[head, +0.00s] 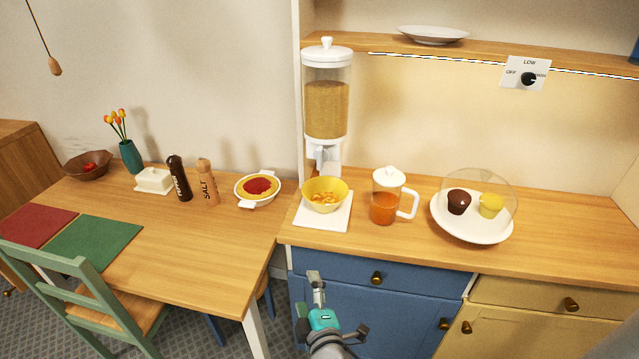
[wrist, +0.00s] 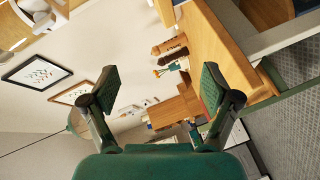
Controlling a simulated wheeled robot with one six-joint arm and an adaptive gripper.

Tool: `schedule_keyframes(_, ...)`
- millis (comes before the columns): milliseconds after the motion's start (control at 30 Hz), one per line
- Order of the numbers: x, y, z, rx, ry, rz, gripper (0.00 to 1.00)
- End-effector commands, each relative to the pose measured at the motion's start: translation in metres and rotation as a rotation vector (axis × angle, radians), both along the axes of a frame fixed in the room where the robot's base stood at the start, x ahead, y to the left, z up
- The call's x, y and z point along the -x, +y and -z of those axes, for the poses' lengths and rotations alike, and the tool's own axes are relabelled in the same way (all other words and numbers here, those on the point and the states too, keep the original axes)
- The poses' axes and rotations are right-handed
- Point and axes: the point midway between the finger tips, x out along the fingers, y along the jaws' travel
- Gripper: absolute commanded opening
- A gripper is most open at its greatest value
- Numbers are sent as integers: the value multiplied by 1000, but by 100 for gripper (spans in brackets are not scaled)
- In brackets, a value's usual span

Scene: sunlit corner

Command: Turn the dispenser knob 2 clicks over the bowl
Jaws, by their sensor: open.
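The cereal dispenser (head: 327,105) stands on the wooden counter at its left end in the head view. It has a clear tank of tan cereal, a white lid and a white lower part. Its knob is hard to make out among the white parts under the tank. The yellow bowl (head: 323,207) sits below the outlet on a white square board (head: 311,219), with some orange-yellow pieces in it. My gripper (head: 317,284) is low in front of the blue cabinet, apart from dispenser and bowl. In the wrist view my gripper (wrist: 158,88) has its fingers wide apart with nothing between them.
A glass pitcher (head: 384,208) of orange drink stands right of the bowl. A white plate (head: 471,235) with two muffins under a clear dome is farther right. A dial (head: 528,79) marked OFF and LOW is above. The table (head: 190,248) and green chair (head: 63,267) are left.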

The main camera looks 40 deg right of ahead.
Motion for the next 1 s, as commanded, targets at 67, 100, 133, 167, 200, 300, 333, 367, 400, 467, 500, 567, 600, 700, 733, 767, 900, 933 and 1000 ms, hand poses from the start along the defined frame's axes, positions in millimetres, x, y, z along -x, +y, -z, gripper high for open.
schedule_keyframes(67,-22,-12,-21,63,-3,44,88)
schedule_keyframes(100,-32,-18,-31,93,1,68,88)
schedule_keyframes(133,-38,-22,-38,117,5,87,88)
schedule_keyframes(167,-45,-27,-46,138,6,105,88)
schedule_keyframes(200,-53,-33,-57,166,11,131,88)
schedule_keyframes(300,-72,-48,-86,232,22,202,88)
schedule_keyframes(333,-76,-53,-96,249,26,224,88)
schedule_keyframes(367,-81,-57,-105,265,30,246,88)
schedule_keyframes(400,-86,-63,-117,286,36,276,88)
schedule_keyframes(467,-93,-71,-135,313,45,320,88)
schedule_keyframes(500,-97,-76,-146,328,51,346,88)
schedule_keyframes(567,-101,-82,-161,347,60,382,88)
schedule_keyframes(600,-103,-86,-170,357,64,403,88)
schedule_keyframes(700,-105,-92,-185,373,76,443,88)
schedule_keyframes(733,-106,-93,-188,376,78,450,88)
schedule_keyframes(767,-106,-94,-191,378,80,456,88)
schedule_keyframes(900,-109,-100,-195,383,85,469,88)
schedule_keyframes(933,-110,-102,-195,383,86,470,88)
schedule_keyframes(1000,-115,-107,-195,383,86,470,88)
